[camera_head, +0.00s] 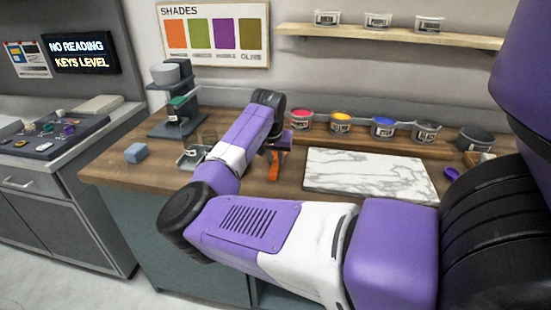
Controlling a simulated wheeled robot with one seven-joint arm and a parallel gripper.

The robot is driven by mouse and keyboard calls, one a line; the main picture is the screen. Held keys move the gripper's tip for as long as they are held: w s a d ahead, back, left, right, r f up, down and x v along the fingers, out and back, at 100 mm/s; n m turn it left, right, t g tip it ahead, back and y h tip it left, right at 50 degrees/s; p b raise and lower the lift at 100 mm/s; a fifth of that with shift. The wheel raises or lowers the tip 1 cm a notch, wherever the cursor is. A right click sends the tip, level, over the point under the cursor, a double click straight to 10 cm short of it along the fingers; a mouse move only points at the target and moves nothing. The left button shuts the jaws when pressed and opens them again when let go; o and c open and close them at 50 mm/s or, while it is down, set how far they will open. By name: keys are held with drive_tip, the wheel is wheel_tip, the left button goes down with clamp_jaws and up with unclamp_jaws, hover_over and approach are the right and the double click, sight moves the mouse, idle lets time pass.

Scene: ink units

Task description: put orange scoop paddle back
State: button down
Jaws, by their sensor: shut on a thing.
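The orange scoop paddle (277,165) shows as a small upright orange piece below the end of my arm, over the wooden counter and left of the marble slab. My gripper (276,147) is shut on the paddle. My wrist links cover much of the gripper and part of the paddle. I cannot tell whether the paddle's lower end touches the counter.
A marble slab (370,174) lies right of the gripper. Behind it stand ink tubs: red (300,117), yellow (341,120), blue (382,126) and a grey one (426,131).

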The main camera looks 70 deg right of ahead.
drive_tip(key=shift+f, duration=0.15)
drive_tip(key=c, duration=1.3)
unclamp_jaws()
drive_tip(key=shift+o, duration=0.2)
